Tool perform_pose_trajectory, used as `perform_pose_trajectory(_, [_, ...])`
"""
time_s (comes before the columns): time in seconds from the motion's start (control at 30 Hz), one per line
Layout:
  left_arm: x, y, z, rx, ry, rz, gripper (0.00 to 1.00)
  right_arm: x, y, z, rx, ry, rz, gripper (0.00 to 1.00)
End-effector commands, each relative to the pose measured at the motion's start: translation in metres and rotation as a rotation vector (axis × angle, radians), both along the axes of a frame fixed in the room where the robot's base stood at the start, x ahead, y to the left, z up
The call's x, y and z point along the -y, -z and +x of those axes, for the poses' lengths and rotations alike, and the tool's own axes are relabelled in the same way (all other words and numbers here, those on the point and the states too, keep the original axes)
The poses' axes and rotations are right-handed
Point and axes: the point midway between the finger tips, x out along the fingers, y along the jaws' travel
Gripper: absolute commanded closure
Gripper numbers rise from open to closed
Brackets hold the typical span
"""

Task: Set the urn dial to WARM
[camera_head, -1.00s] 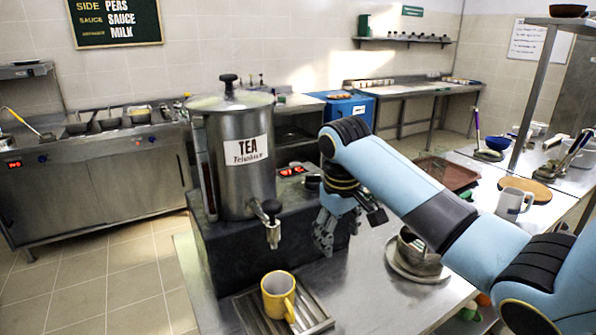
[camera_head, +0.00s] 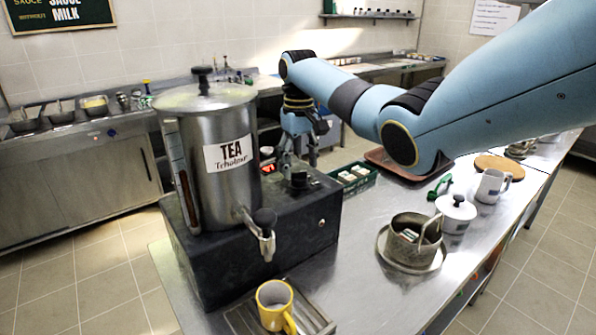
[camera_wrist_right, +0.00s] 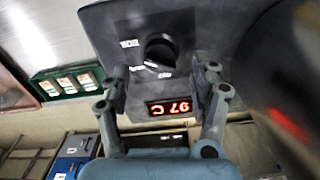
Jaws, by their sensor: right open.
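The steel tea urn (camera_head: 215,178) stands on a dark base (camera_head: 270,228) on the steel counter. Its black dial (camera_head: 299,181) is on the base's top, right of the urn. In the right wrist view the round dial (camera_wrist_right: 159,50) sits between small white labels, too blurred to read for certain. A red display (camera_wrist_right: 170,107) there shows 97 C upside down. My right gripper (camera_head: 293,164) points down above the base, close to the dial. In the right wrist view its open fingers (camera_wrist_right: 162,82) flank the display and dial, and nothing is between them. My left gripper is not in view.
A yellow mug (camera_head: 274,300) stands on the drip tray (camera_head: 312,318), below the urn's tap (camera_head: 265,235). A steel pot (camera_head: 410,240), a white lidded jar (camera_head: 456,212) and a green box (camera_head: 358,178) of packets stand on the counter to the right.

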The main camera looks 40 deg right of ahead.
Motion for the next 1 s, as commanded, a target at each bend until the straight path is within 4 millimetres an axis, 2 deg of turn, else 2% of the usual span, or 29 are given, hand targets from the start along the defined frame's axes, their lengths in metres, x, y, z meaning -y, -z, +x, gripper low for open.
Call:
perform_pose_trajectory(0.1, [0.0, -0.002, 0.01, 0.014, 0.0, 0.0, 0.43, 0.0, 0.019, 0.0, -0.002, 0.0, 0.0, 0.37])
perform_pose_trajectory(0.2, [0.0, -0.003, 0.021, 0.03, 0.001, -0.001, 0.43, 0.0, 0.028, 0.0, -0.001, 0.0, 0.0, 0.37])
perform_pose_trajectory(0.33, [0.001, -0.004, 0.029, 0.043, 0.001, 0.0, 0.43, 0.0, 0.034, 0.0, 0.0, 0.0, 0.0, 0.37])
perform_pose_trajectory(0.57, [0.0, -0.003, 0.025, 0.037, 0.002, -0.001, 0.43, 0.0, 0.034, 0.0, 0.001, -0.001, 0.0, 0.37])
perform_pose_trajectory(1.0, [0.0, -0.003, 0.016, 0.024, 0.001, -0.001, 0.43, 0.0, 0.034, 0.0, 0.001, -0.001, 0.0, 0.94])
